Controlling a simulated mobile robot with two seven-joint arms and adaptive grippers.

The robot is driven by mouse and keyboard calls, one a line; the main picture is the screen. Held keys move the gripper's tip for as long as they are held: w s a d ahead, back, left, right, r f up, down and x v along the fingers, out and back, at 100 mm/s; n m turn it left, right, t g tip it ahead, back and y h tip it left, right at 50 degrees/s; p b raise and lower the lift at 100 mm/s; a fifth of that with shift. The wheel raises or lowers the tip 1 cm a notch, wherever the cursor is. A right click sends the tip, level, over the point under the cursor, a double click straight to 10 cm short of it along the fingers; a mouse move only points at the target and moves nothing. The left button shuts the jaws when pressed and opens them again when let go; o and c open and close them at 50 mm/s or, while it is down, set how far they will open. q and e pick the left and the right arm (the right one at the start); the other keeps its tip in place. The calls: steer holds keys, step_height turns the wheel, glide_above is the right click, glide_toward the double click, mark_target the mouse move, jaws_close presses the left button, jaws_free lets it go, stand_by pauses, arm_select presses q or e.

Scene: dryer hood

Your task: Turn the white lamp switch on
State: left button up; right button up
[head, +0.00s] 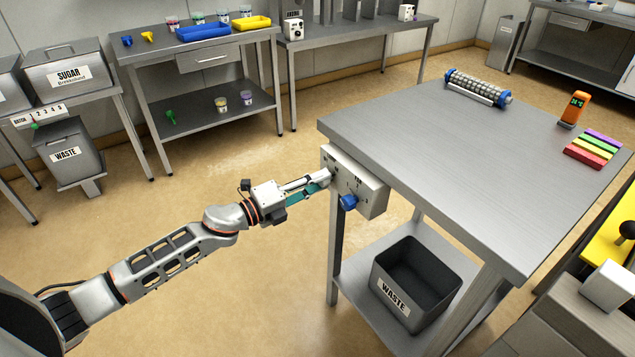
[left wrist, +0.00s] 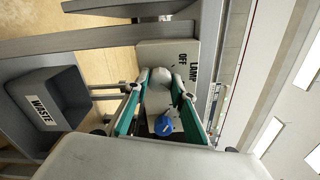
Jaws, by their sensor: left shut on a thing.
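A light grey control box (head: 370,197) is fixed to the near left edge of the steel table. It carries a blue knob (head: 348,202) and a white lamp switch (left wrist: 161,76). In the left wrist view the label by the white switch reads LAMP and OFF. My left gripper (head: 328,177) reaches the box from the left, its teal-padded fingers on either side of the white switch and closed on it. In the head view the fingers hide the switch. Its exact setting cannot be told. The blue knob also shows in the left wrist view (left wrist: 164,125). My right gripper is not in view.
The steel table (head: 430,160) holds a roller (head: 478,88), an orange device (head: 573,108) and coloured bars (head: 593,150) farther back. A dark waste bin (head: 425,290) stands on its lower shelf. The floor left of the table is open around my left arm.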

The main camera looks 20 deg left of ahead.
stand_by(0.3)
arm_select(q)
steer(key=o, duration=1.1)
steer(key=shift+s, duration=0.1)
steer(key=v, duration=1.2)
